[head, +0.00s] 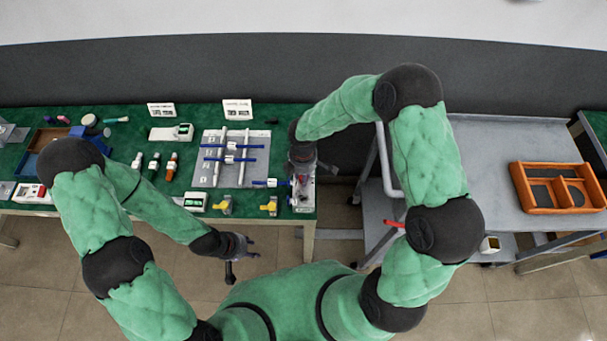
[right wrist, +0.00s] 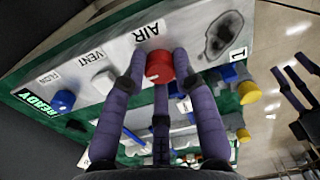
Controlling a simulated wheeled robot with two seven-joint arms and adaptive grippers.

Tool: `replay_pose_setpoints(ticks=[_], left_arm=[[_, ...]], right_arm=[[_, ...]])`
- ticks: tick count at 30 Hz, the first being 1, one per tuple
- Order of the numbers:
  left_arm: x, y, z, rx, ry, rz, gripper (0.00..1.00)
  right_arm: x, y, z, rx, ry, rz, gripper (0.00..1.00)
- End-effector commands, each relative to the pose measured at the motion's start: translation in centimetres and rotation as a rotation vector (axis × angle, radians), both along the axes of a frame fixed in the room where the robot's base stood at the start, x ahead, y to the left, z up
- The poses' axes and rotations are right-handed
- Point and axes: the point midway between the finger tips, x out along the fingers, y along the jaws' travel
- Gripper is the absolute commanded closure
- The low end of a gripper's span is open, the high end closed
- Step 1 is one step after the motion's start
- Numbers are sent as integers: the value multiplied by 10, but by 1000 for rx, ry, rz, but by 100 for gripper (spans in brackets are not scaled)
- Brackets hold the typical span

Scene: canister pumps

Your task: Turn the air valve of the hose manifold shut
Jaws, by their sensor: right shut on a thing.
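The air valve is a red round knob (right wrist: 158,70) on a pale panel in the right wrist view, beside the label AIR. The panel, the hose manifold (right wrist: 200,28), lies at the right end of the green table. My right gripper (head: 303,170) is over it in the head view. In the right wrist view its purple fingers (right wrist: 160,85) are shut on the red knob, one on each side and one below. The knob's turn angle cannot be read. My left gripper (head: 237,250) is empty with its fingers spread, off the table's front edge.
A blue knob (right wrist: 62,100) and a white knob (right wrist: 103,82) sit along the same panel near FLOW and VENT. Yellow valves (head: 268,206) stand left of the manifold. A grey plate with pipes (head: 212,172) lies further left. A grey cart (head: 490,160) with an orange tray (head: 516,172) stands right.

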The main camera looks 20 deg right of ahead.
Motion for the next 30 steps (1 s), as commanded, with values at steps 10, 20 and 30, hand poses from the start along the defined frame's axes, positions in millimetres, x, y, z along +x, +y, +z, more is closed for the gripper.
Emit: replay_pose_setpoints(ticks=[10, 20, 30], left_arm=[[0, 0, 0, 0, 0, 0, 60], [0, 0, 0, 0, 0, 0, 60], [0, 0, 0, 0, 0, 0, 60]], right_arm=[[2, 2, 1, 4, -7, -1, 48], [1, 1, 2, 2, -3, -1, 48], [3, 1, 51, 3, -7, -2, 48]])
